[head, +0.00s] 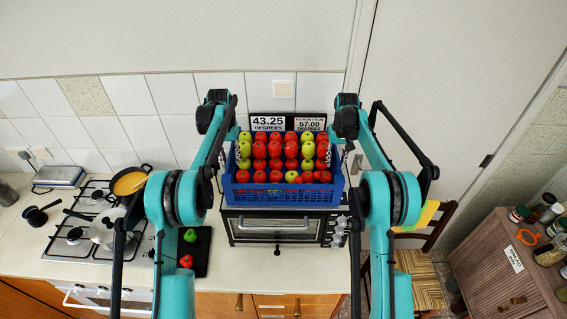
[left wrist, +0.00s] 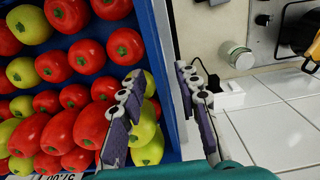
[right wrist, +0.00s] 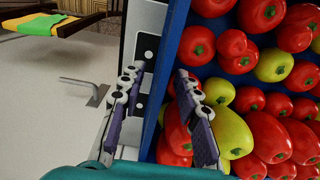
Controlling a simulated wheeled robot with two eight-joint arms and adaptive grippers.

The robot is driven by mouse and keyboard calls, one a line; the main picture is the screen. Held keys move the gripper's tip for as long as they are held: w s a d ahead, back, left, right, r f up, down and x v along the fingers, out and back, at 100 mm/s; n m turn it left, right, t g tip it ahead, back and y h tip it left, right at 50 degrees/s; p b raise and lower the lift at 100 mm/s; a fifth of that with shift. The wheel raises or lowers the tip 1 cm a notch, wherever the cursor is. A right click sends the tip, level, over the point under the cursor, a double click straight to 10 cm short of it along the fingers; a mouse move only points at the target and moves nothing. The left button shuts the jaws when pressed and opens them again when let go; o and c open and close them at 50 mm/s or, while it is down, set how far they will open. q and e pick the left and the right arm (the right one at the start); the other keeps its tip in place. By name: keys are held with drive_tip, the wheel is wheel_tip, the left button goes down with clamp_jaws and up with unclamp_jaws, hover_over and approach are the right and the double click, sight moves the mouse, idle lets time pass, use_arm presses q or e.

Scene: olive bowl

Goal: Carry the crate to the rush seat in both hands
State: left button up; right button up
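The blue crate (head: 283,196), full of red and yellow-green fruit or peppers, stands on top of the small oven. My left gripper (head: 228,158) is at its left side wall. In the left wrist view my left gripper (left wrist: 160,108) is open, one finger over the produce and one outside the crate wall (left wrist: 164,60). My right gripper (head: 346,156) is at the right side wall. In the right wrist view my right gripper (right wrist: 158,100) is open, its fingers on either side of the wall (right wrist: 172,50). The rush seat (head: 418,278) is on a wooden chair at right, partly behind my right arm.
The oven (head: 275,229) stands on the counter. A gas hob (head: 85,240) with pans is at left, beside a dark board (head: 196,250) with a green and a red item. A yellow-green cloth (head: 418,215) hangs on the chair back. A wooden cabinet (head: 500,275) with jars is at far right.

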use_arm(q)
clamp_jaws()
use_arm(e)
clamp_jaws()
use_arm(q)
drive_tip(key=shift+w+r, duration=0.1)
use_arm(e)
drive_tip(key=shift+r, duration=0.1)
